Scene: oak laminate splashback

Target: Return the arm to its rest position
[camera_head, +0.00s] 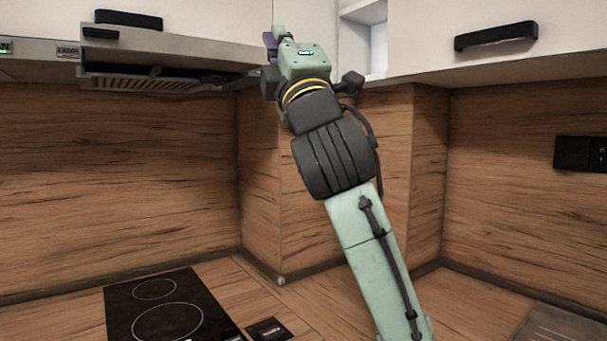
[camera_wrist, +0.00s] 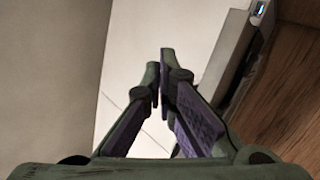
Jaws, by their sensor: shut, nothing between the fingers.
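My gripper (camera_wrist: 163,75) shows in the wrist view with its two purple-padded fingers together at the tips, shut and empty. In the head view my arm rises from the lower right and leans up and to the left. My gripper (camera_head: 271,45) is at the top, between the range hood and the upper cabinets; its fingers are mostly hidden behind the wrist there. A pale cabinet face lies beyond the fingers in the wrist view. I cannot tell how close the fingers are to it.
The range hood (camera_head: 180,55) hangs at the upper left, close beside my gripper in the picture. Upper cabinets (camera_head: 430,45) with black handles are at the right, with an open shelf niche (camera_head: 372,45). A black cooktop (camera_head: 150,300) lies on the wooden counter below.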

